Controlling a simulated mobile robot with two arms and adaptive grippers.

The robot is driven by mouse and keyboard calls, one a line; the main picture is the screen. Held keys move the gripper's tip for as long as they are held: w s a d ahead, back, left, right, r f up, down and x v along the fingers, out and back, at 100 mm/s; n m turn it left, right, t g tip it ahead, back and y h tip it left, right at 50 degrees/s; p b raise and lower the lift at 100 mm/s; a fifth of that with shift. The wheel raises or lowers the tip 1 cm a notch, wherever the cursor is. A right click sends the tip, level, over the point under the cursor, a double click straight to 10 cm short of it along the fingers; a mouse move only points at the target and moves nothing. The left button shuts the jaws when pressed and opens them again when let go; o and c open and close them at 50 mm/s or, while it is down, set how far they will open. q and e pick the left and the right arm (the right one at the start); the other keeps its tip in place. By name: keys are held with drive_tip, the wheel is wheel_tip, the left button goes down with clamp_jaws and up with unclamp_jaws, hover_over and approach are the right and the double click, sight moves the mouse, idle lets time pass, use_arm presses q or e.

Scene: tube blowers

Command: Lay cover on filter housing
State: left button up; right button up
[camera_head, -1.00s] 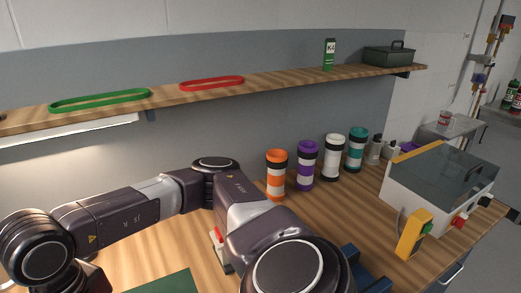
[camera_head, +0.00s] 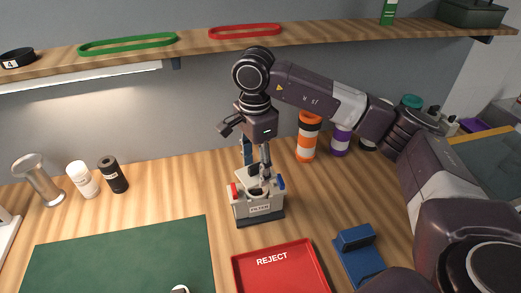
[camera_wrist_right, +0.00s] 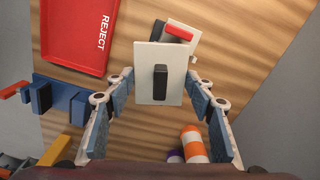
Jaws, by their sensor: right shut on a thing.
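The filter housing (camera_head: 259,210) is a pale box with a "FILTER" label, a red clip on its left and a blue clip on its right. It stands upright on the bench. My right gripper (camera_head: 257,165) points down just above it, its fingers shut on the cover. In the right wrist view the cover (camera_wrist_right: 146,90) is a pale flat plate with a black handle, between the fingertips of my gripper (camera_wrist_right: 160,82). It hides most of the housing; a red clip (camera_wrist_right: 178,32) and a corner show past it. Contact between cover and housing cannot be told. My left gripper is out of view.
A red REJECT tray (camera_head: 285,277) lies in front of the housing, a green mat (camera_head: 120,262) at left and a blue stand (camera_head: 360,255) at right. Striped canisters (camera_head: 307,137) stand behind, under my forearm. A shelf (camera_head: 205,45) runs above.

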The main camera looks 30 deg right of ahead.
sight(257, 170)
drive_tip(key=w+m, duration=0.1)
drive_tip(key=d+m, duration=0.1)
drive_tip(key=shift+w+r+m, duration=0.4)
drive_tip(key=shift+w+d+m, duration=0.15)
drive_tip(key=shift+m, duration=0.15)
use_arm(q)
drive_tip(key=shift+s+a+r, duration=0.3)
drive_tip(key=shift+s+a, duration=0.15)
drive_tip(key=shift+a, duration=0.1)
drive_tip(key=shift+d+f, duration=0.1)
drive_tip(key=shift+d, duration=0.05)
use_arm(e)
drive_tip(key=shift+f, duration=0.15)
drive_tip(key=shift+f+b, duration=0.55)
drive_tip(key=shift+b, duration=0.05)
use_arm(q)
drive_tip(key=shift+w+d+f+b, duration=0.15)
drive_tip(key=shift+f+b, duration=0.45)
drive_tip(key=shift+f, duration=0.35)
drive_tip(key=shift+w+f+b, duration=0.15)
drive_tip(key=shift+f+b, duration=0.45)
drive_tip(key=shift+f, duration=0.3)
use_arm(e)
drive_tip(key=shift+f, duration=1.6)
use_arm(q)
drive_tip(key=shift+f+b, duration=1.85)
drive_tip(key=shift+b, duration=0.05)
use_arm(e)
drive_tip(key=shift+f, duration=2.15)
